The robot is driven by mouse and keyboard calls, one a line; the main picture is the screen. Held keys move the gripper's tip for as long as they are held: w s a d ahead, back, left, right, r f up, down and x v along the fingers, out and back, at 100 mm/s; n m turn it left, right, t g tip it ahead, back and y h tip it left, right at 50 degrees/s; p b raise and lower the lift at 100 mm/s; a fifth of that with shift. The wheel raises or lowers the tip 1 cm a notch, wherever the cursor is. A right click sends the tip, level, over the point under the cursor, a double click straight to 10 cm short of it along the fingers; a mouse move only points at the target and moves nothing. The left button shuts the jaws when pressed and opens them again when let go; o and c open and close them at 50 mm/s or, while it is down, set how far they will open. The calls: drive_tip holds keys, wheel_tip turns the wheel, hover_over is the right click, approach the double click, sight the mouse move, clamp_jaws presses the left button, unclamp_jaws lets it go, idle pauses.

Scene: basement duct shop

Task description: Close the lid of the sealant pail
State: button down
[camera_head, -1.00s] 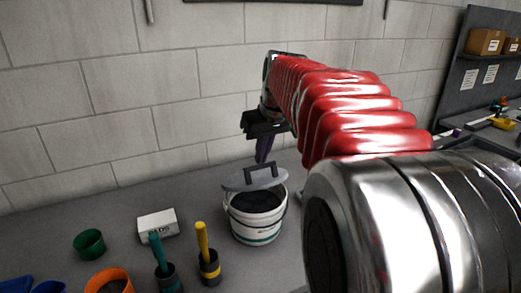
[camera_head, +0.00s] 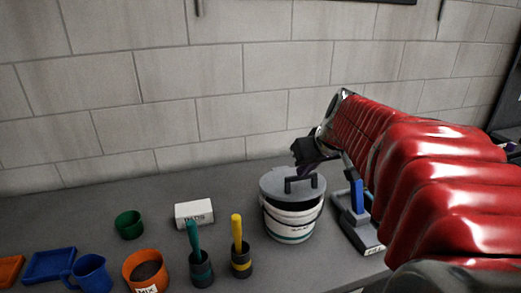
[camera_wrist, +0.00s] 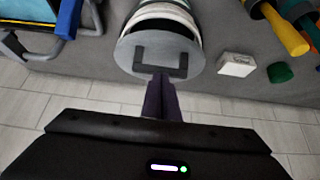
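The sealant pail (camera_head: 291,222) is white with a green band and stands on the grey bench in the head view. Its grey lid (camera_head: 272,185) with a dark U-shaped handle (camera_head: 301,184) is tilted, its front edge above the pail; a dark gap shows under it. In the wrist view the lid (camera_wrist: 140,42) faces me and hides most of the pail (camera_wrist: 165,8). My gripper (camera_wrist: 161,77) has its purple fingers together, with tips at the handle's bar; contact cannot be told for sure. In the head view my gripper (camera_head: 308,170) is behind the lid.
Right of the pail stands a grey and blue tool (camera_head: 357,205). Left are a white box (camera_head: 194,213), pots with a green brush (camera_head: 194,240) and a yellow brush (camera_head: 237,232), an orange pot (camera_head: 135,262), a green cup (camera_head: 130,224) and a blue mug (camera_head: 90,272). The wall is behind.

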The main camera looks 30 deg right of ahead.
sight(301, 190)
drive_tip(key=shift+s+f+t, duration=0.3)
drive_tip(key=shift+s+f, duration=0.15)
drive_tip(key=shift+f, duration=0.25)
drive_tip(key=shift+s+a+f, duration=0.1)
drive_tip(key=shift+s+f, duration=0.25)
drive_tip(key=shift+f, duration=0.3)
drive_tip(key=shift+s+a+f, duration=0.1)
drive_tip(key=shift+s+f, duration=0.2)
drive_tip(key=shift+f, duration=0.3)
